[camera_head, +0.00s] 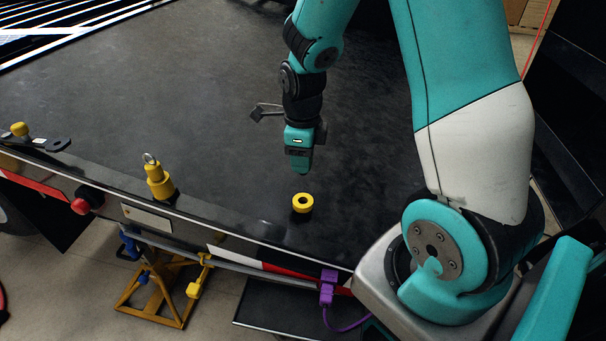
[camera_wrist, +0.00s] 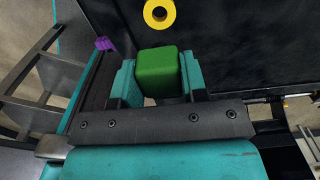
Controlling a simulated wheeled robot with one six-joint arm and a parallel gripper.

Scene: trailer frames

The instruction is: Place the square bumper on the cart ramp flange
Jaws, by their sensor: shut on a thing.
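My gripper (camera_wrist: 158,82) is shut on a green square block (camera_wrist: 160,66), the bumper, with one teal finger on each side of it. A yellow ring (camera_head: 302,209) with a dark centre lies on the bed just below my gripper in the picture. The ring also shows in the wrist view (camera_wrist: 160,26), beyond the block and apart from it. I cannot tell for sure which part is the ramp flange.
A stepped yellow piece with a metal eye (camera_head: 158,184) stands near the bed's front edge. A black piece with a yellow knob (camera_head: 20,130) is at far left. A red button (camera_head: 80,205) and a purple clamp (camera_head: 327,288) are along the edge. The bed's middle is clear.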

